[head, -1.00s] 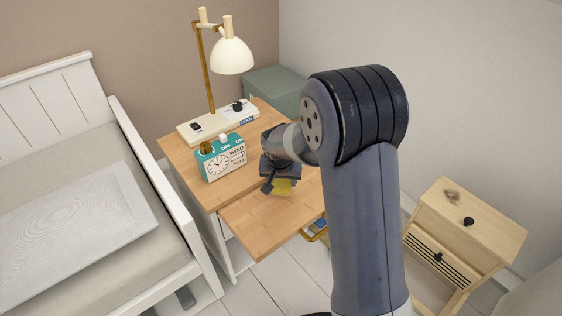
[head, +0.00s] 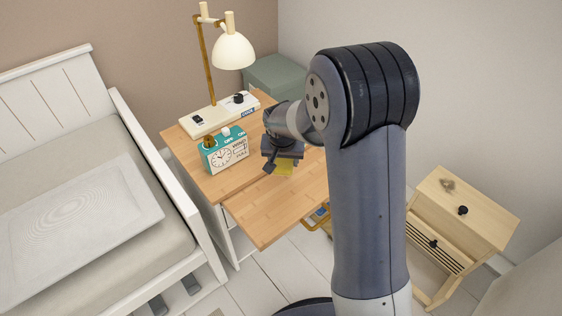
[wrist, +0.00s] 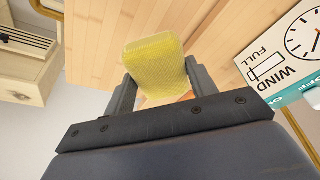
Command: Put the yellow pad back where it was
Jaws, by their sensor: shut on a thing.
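The yellow pad (wrist: 155,68) is between the two fingers of my gripper (wrist: 155,88) in the wrist view, and both fingers press its sides. In the head view a small part of the yellow pad (head: 284,169) shows below my gripper (head: 279,164), over the wooden desk (head: 262,213). My gripper hides the rest of it there. I cannot tell from these frames whether the pad touches the desk top or hangs just above it.
A teal clock box (head: 226,152) stands close to the left of my gripper. Behind it are a white lamp base (head: 215,117) and lamp (head: 233,51). A bed (head: 80,220) is at left, a small wooden cabinet (head: 465,205) at right. The desk's front part is clear.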

